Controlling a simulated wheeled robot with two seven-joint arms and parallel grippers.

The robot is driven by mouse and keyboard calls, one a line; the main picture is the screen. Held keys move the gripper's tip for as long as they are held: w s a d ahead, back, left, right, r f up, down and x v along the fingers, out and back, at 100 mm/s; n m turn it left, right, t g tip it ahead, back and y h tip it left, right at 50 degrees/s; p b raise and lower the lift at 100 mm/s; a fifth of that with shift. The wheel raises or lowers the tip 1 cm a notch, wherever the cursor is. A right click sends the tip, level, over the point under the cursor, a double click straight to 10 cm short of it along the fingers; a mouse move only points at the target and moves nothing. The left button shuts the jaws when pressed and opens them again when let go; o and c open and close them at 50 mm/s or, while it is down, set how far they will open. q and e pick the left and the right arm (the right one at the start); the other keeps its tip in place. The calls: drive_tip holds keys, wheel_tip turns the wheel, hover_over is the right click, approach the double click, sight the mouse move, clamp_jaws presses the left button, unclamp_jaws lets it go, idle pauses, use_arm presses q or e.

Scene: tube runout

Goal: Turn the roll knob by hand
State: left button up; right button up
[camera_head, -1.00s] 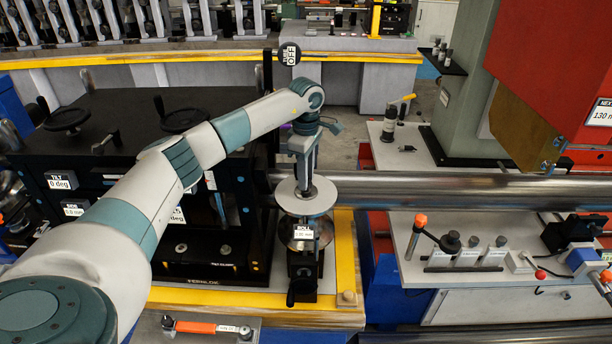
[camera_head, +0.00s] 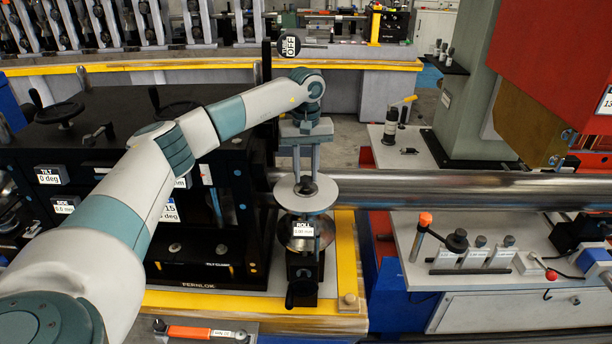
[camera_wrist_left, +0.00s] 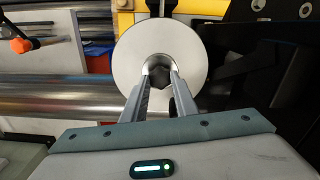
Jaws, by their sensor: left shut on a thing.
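The roll knob (camera_head: 306,186) is a small dark knob at the centre of a pale round disc (camera_head: 306,200), above the ROLL display (camera_head: 303,229). My left gripper (camera_head: 306,178) points straight down from above, with its fingertips at the knob. In the left wrist view my two fingers (camera_wrist_left: 160,74) reach into the middle of the pale disc (camera_wrist_left: 128,65) and are shut on the dark knob (camera_wrist_left: 160,67), which they partly hide. The display reads about 0.00 mm, in small print. My right gripper is not in view.
A long steel tube (camera_head: 450,190) runs right from behind the disc. The black machine housing (camera_head: 100,140) stands left, under my arm. A dark crank (camera_head: 302,292) sits below the display. A grey tool bench (camera_head: 420,265) is on the right.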

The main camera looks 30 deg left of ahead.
use_arm(q)
drive_tip(key=shift+f+m, duration=0.1)
drive_tip(key=shift+m, duration=1.1)
drive_tip(key=o, duration=0.9)
drive_tip(key=shift+r+p, duration=1.4)
drive_tip(key=shift+r, duration=1.7)
